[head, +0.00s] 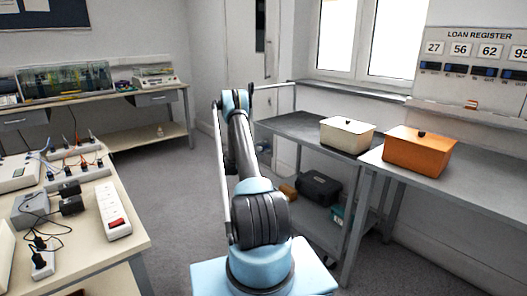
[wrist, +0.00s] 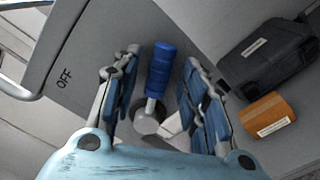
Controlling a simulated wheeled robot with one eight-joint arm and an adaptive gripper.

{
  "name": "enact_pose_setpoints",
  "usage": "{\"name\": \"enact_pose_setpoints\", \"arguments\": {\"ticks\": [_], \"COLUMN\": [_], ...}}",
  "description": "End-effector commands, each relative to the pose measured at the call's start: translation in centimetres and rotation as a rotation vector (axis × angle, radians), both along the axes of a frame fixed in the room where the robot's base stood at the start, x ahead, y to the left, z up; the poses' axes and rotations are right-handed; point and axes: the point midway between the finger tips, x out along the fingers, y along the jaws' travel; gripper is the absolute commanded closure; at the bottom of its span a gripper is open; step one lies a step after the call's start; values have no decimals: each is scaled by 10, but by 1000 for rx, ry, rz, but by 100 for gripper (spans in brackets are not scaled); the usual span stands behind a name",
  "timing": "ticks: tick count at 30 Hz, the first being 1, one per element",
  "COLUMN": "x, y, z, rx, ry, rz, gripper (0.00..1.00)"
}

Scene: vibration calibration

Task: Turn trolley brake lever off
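The brake lever (wrist: 160,72) has a blue grip on a short pale stem, rising from a round grey base (wrist: 147,122) in the wrist view. It stands between the spread fingers of my gripper (wrist: 164,60), with gaps on both sides. The gripper is open and holds nothing. In the head view the trolley (head: 290,122) is right of my arm; the lever and my gripper's fingers cannot be made out there.
A black case (wrist: 266,58) and an orange box (wrist: 266,115) lie right of my gripper. A cream box (head: 347,136) stands on the trolley top; an orange bin (head: 417,152) stands on the bench to the right. A cluttered table (head: 130,232) is at left. Floor between is clear.

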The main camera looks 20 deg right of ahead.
Motion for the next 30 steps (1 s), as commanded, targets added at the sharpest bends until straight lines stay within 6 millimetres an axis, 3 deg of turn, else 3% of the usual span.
{"name": "enact_pose_setpoints", "arguments": {"ticks": [11, 16, 23, 30], "x": [1, 1, 1, -7], "y": [-4, -4, -6, -33], "z": [0, 0, 0, 3], "rx": [0, 0, 0, -14], "ry": [0, 0, 2, 44], "rz": [0, 0, -3, -29], "gripper": [62, 100, 100, 100]}}
